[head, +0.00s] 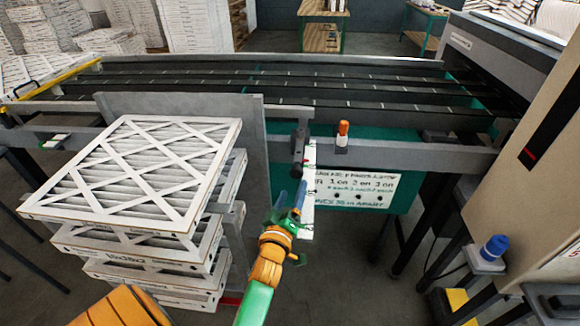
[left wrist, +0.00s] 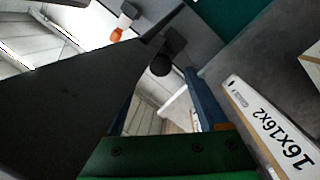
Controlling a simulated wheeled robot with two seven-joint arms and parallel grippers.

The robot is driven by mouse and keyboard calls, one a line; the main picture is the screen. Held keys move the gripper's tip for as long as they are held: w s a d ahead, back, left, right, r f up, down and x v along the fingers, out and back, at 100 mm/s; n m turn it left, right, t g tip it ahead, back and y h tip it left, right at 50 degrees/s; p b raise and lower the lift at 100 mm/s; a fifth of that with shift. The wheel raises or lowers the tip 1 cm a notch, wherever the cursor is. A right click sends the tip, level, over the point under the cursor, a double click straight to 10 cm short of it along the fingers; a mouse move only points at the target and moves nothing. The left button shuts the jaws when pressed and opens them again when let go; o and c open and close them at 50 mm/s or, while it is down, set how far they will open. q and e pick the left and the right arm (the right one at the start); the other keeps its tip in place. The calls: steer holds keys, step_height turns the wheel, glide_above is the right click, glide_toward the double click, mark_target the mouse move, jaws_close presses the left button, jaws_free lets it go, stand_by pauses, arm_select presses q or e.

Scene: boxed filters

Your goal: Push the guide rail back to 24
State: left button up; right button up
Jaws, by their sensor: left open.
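A black clamp with a round knob (head: 299,146) sits on the front grey beam of the conveyor, right of an upright grey plate (head: 255,135). I cannot tell for sure which part is the guide rail, and no number 24 can be read. My left gripper (head: 290,200), with blue fingers, is open just below and in front of the clamp, beside a white strip (head: 309,185). In the left wrist view the dark knob (left wrist: 162,65) shows beyond the open fingers (left wrist: 165,105), apart from them. My right gripper is not in view.
A stack of white pleated filters (head: 140,180) stands at left, close to my left arm. A teal sign panel (head: 345,190) hangs under the beam. An orange-and-white piece (head: 342,136) stands on the beam. A beige cabinet (head: 520,170) is at right.

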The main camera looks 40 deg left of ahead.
mark_target(296, 176)
arm_select(q)
steer(key=x, duration=0.5)
steer(key=shift+a+r, duration=0.2)
steer(key=shift+a, duration=0.25)
steer(key=shift+w+f, duration=0.1)
steer(key=shift+w, duration=0.3)
steer(key=shift+s, duration=0.2)
steer(key=c, duration=0.6)
jaws_close()
